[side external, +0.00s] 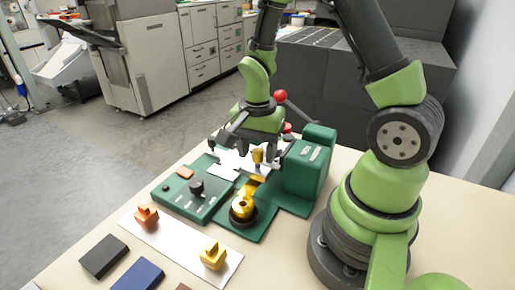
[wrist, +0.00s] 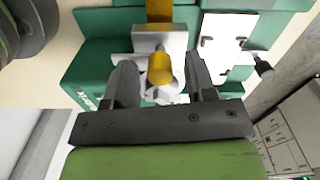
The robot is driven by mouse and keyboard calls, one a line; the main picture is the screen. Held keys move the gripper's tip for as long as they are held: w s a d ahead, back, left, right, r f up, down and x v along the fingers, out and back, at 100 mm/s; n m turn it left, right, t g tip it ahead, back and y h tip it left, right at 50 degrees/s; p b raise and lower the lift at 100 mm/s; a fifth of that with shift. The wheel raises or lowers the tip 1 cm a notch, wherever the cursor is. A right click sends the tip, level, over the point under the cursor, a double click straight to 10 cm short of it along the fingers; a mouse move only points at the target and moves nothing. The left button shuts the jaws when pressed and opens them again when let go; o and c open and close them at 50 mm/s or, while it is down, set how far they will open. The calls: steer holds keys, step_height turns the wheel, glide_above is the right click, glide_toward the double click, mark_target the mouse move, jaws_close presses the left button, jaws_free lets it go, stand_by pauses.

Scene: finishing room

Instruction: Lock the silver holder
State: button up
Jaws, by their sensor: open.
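The silver holder (wrist: 176,42) is a pale grey block on the green machine, at the top middle of the wrist view. A gold bar (wrist: 160,10) runs into its far side. A gold knob (wrist: 158,70) stands at the holder, between my fingers; it also shows in the side view (side external: 257,156). My gripper (wrist: 161,78) is open, with one finger on each side of the knob and a gap on both sides. In the side view my gripper (side external: 247,153) is low over the machine and hides most of the holder.
The green machine (side external: 315,180) has red ball handles (side external: 280,96) close behind my gripper. A control panel with a black knob (side external: 196,187) lies left. A white strip (side external: 180,240) in front carries orange (side external: 146,216) and yellow (side external: 213,256) pieces. Dark blocks (side external: 104,257) lie front left.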

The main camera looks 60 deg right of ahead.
steer(key=shift+c, duration=0.5)
steer(key=c, duration=0.8)
steer(key=shift+c, duration=0.2)
steer(key=shift+n, duration=0.3)
steer(key=n, duration=0.3)
steer(key=shift+n, duration=0.3)
steer(key=n, duration=0.4)
steer(key=shift+n, duration=0.3)
steer(key=n, duration=0.4)
steer(key=shift+n, duration=2.5)
